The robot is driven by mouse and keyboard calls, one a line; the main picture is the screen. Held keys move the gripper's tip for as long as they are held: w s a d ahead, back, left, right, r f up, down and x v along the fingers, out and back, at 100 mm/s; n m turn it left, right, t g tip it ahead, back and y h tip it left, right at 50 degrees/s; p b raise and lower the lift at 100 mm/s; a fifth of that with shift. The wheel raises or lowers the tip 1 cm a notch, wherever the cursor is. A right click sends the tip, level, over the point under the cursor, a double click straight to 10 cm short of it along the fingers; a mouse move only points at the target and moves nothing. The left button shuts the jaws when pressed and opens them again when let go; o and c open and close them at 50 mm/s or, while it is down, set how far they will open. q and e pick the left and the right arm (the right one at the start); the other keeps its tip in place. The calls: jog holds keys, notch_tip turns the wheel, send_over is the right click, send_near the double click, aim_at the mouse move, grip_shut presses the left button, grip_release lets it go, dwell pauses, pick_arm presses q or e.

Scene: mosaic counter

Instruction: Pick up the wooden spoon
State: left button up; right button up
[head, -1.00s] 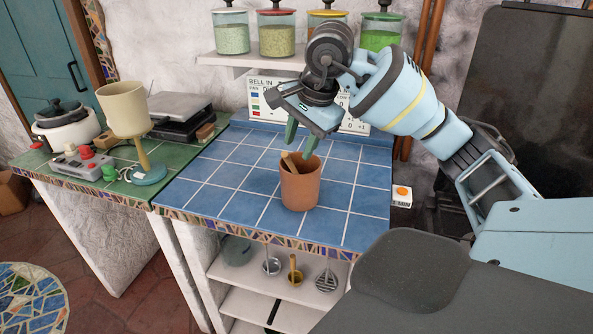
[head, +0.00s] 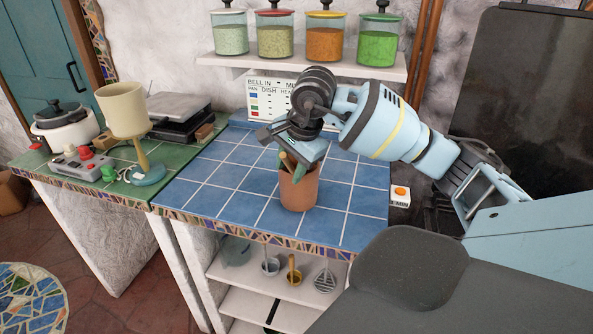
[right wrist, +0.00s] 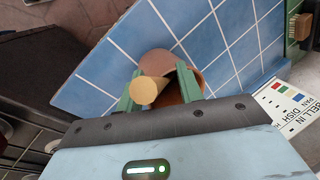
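The wooden spoon (head: 290,163) stands in a terracotta pot (head: 299,194) on the blue tiled counter, with only its upper end showing above the rim. My right gripper (head: 291,168) is lowered over the pot, its green fingertips at the rim. In the right wrist view the spoon's pale round end (right wrist: 145,91) points toward the camera, between the two spread fingers and closer to the left one. The pot (right wrist: 158,62) lies behind it. The gripper is open; I cannot tell whether a finger touches the spoon. My left gripper is not in view.
A bell-in sign (head: 268,97) stands at the back of the counter, below a shelf (head: 345,69) with several jars. A timer with an orange button (head: 400,191) sits at the right edge. Blue tiles left of the pot are clear.

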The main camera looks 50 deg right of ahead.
jog(key=shift+c, duration=0.2)
grip_shut()
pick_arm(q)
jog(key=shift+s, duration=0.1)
pick_arm(e)
jog(key=shift+r, duration=0.15)
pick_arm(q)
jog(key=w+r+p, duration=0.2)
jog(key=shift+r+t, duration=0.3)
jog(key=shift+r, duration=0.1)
pick_arm(e)
notch_tip(320, 180, up, 18)
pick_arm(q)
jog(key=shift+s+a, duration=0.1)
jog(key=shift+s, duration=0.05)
pick_arm(e)
jog(key=shift+f, duration=0.2)
